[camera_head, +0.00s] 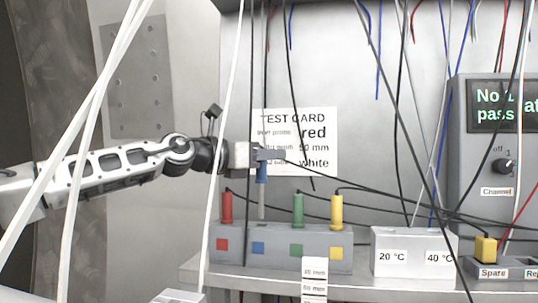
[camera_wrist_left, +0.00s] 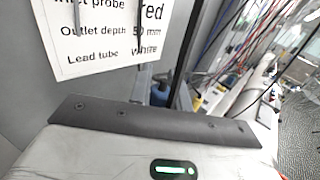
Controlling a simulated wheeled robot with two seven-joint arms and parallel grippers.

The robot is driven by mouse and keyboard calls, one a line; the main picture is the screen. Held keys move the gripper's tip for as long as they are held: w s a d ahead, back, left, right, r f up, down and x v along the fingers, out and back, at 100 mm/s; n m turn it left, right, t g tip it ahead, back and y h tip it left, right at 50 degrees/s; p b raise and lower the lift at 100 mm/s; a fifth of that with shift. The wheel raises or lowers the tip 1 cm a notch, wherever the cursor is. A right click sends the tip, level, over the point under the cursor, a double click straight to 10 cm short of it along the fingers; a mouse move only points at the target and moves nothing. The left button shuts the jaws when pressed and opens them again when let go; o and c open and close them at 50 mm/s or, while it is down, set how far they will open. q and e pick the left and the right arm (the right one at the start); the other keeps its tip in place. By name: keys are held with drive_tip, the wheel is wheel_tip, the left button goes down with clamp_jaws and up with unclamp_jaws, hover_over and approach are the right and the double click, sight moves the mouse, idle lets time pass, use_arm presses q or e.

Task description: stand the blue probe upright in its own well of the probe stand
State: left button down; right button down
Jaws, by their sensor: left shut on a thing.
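The blue probe (camera_head: 262,173) hangs upright from my left gripper (camera_head: 272,155), which is shut on its top end. Its thin grey shaft points down over the blue-marked place of the probe stand (camera_head: 228,257), between the red and green probes. The shaft's lower end meets the line of the stand's top; I cannot tell whether it is inside the well. In the left wrist view part of the blue probe (camera_wrist_left: 161,94) shows beyond the dark gripper edge. My right gripper is not in view.
The red probe (camera_head: 226,208), green probe (camera_head: 298,210) and yellow probe (camera_head: 337,211) stand in the stand. Thin cables hang across the view around my left arm. A white block (camera_head: 403,265) marked 20 °C and 40 °C and a yellow-plugged spare box (camera_head: 490,271) stand right.

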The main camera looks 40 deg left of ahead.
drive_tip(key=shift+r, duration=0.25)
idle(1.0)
